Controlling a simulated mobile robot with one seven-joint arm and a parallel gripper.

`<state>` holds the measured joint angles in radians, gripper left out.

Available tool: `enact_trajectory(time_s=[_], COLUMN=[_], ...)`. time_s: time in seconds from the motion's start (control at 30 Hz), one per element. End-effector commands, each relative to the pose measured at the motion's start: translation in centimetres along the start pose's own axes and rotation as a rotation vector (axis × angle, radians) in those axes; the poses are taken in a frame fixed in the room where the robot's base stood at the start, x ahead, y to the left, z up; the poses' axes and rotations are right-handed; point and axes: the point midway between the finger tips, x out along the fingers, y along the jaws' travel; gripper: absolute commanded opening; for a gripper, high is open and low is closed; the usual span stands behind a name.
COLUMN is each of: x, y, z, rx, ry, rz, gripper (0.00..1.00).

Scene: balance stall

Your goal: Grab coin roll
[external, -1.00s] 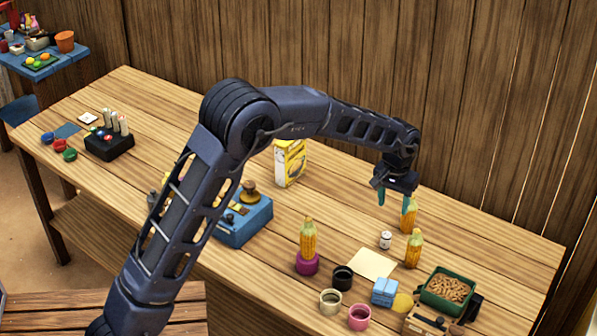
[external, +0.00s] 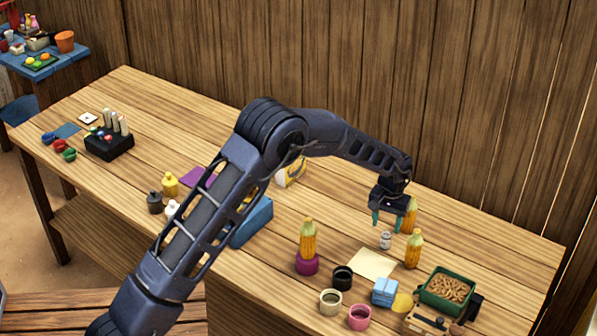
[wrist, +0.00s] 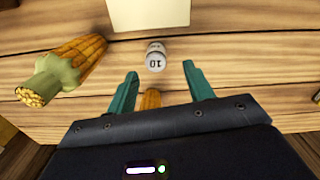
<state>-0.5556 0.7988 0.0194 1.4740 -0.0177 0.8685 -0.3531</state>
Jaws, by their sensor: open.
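The coin roll (external: 385,240) is a small whitish-grey cylinder standing on the wooden table. In the wrist view the coin roll (wrist: 156,57) shows a "10" on its side and lies just beyond the gap between my fingertips. My gripper (external: 387,222) points down with its teal fingers apart, just above the coin roll in the external view. In the wrist view my gripper (wrist: 160,72) is open with nothing between the fingers. The exact height gap is hard to judge.
Corn-shaped items stand close by: one (external: 413,250) to the right, one (external: 410,216) behind the gripper. A pale yellow sheet (external: 371,264) lies in front. Beyond it are small cups, a blue block (external: 384,292) and a green tray (external: 430,298).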

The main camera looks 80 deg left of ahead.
Motion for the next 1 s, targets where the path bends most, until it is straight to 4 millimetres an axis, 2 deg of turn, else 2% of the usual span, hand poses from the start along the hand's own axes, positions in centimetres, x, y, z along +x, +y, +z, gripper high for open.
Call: enact_trajectory(time_s=[0.17, 0.43, 0.7, 0.97, 1.0], x=[1.3, 4.8, 5.1, 5.1, 5.1], y=[0.2, 0.5, 0.6, 0.6, 0.6], z=[0.2, 0.3, 0.3, 0.3, 0.3], rx=[0.001, 0.000, 0.000, 0.000, 0.000], ry=[-0.003, -0.001, 0.000, 0.000, 0.000], rz=[0.000, 0.000, 0.001, 0.001, 0.001], gripper=[0.52, 0.52, 0.52, 0.01, 0.00])
